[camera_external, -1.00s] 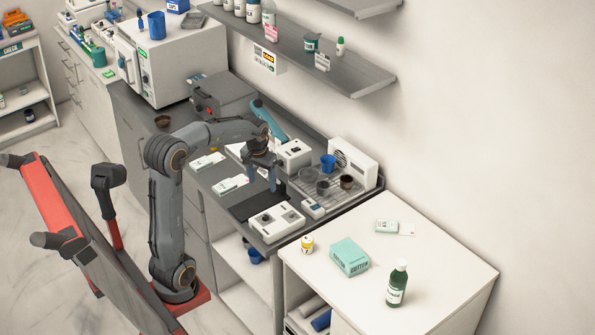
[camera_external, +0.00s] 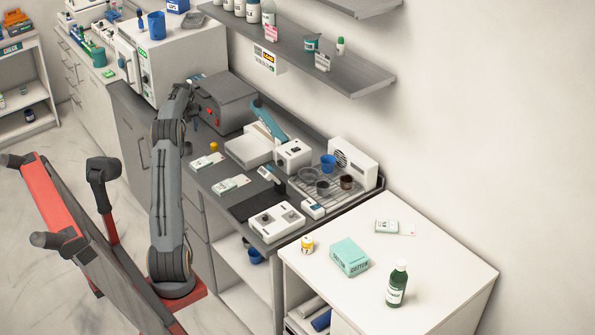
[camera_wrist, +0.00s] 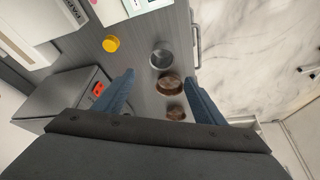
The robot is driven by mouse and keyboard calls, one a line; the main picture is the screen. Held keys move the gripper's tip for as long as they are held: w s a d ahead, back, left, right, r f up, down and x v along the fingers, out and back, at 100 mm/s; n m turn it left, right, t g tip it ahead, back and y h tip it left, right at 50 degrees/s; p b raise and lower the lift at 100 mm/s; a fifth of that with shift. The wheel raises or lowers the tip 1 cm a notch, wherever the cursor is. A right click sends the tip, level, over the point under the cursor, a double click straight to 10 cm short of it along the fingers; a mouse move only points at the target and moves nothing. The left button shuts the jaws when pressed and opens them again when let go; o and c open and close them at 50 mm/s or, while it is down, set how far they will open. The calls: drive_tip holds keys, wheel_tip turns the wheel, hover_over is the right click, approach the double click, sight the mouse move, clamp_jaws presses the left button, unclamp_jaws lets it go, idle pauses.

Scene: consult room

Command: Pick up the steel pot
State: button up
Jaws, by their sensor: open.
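In the wrist view a grey metal pot (camera_wrist: 161,57), which looks like the steel pot, stands on the grey counter just beyond my fingertips. A larger brown pot (camera_wrist: 171,86) and a smaller brown pot (camera_wrist: 175,112) sit in a row with it, nearer the palm. My gripper (camera_wrist: 159,77) is open and empty above them, one finger on each side of the row. Another grey pot (camera_external: 322,187) stands on the rack at the right, beside a brown one (camera_external: 347,182).
A yellow-topped item (camera_wrist: 111,44) lies left of the pots. A dark grey box (camera_external: 224,101) with a red switch (camera_wrist: 98,89) stands close by. The counter edge and a handle (camera_wrist: 195,45) are just right of the pots. The white side table (camera_external: 440,260) is far off.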

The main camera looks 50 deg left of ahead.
approach(186, 145)
drive_tip(key=d+f, duration=0.1)
drive_tip(key=d, duration=0.1)
drive_tip(key=shift+a+p+x, duration=0.2)
drive_tip(key=shift+p+x, duration=0.55)
drive_tip(key=shift+x, duration=1.1)
drive_tip(key=shift+a+p+x, duration=0.15)
drive_tip(key=shift+p+x, duration=0.55)
drive_tip(key=shift+x, duration=1.1)
drive_tip(key=shift+s+r, duration=0.1)
drive_tip(key=shift+s, duration=0.05)
drive_tip(key=c, duration=1.1)
